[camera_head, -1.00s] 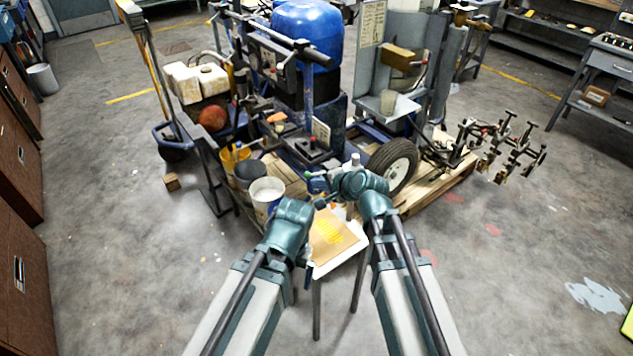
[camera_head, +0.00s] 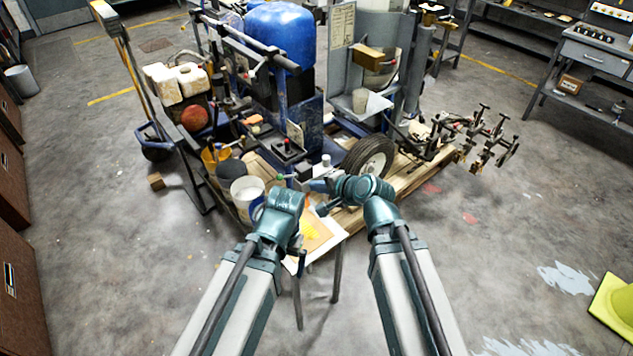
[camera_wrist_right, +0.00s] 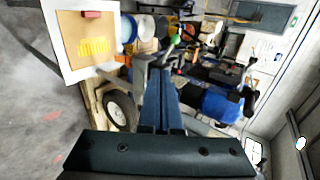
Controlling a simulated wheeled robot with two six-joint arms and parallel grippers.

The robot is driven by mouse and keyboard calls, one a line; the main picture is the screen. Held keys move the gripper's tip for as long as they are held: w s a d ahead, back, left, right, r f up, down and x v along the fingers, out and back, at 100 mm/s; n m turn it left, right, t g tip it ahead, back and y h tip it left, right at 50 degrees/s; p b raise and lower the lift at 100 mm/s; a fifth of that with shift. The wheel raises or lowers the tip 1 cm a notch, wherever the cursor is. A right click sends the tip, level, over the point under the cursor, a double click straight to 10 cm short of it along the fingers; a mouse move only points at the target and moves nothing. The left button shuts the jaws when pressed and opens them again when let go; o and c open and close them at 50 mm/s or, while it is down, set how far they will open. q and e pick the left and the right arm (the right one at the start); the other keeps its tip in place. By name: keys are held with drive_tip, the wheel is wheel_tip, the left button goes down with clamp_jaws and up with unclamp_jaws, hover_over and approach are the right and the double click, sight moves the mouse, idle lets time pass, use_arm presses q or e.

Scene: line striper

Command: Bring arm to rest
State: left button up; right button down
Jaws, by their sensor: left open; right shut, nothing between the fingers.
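My left arm comes in from the lower left in the head view. Its gripper (camera_head: 301,262) hangs low beside the left edge of a small board with a yellow-marked sheet (camera_head: 318,236). It is open, though its fingers are small and partly hidden by the wrist. My right arm reaches in from the right and bends left at the wrist. Its gripper (camera_head: 312,186) is above and beyond the board, near the machine's lever. In the right wrist view, the right gripper's fingers (camera_wrist_right: 163,75) are together with nothing between them. A green knob (camera_wrist_right: 175,40) shows just beyond their tips.
The line-striping machine (camera_head: 281,35) stands on a wooden pallet (camera_head: 410,178) ahead, with a black tyre (camera_head: 370,157) and buckets (camera_head: 247,190) close to my grippers. A yellow-green object (camera_head: 612,302) lies at the lower right. Open concrete floor lies on both sides.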

drive_tip(key=s+a+f+n+g+h, duration=0.2)
drive_tip(key=s+f+n+g+h, duration=0.1)
drive_tip(key=s+f+n+g, duration=0.45)
drive_tip(key=s+d+f+n+g+h, duration=0.1)
drive_tip(key=s+d+n+h, duration=0.3)
drive_tip(key=s+n, duration=0.3)
drive_tip(key=s+h, duration=0.1)
drive_tip(key=s, duration=0.1)
drive_tip(key=shift+s+d+f+g, duration=0.35)
drive_tip(key=shift+d, duration=0.05)
idle(0.9)
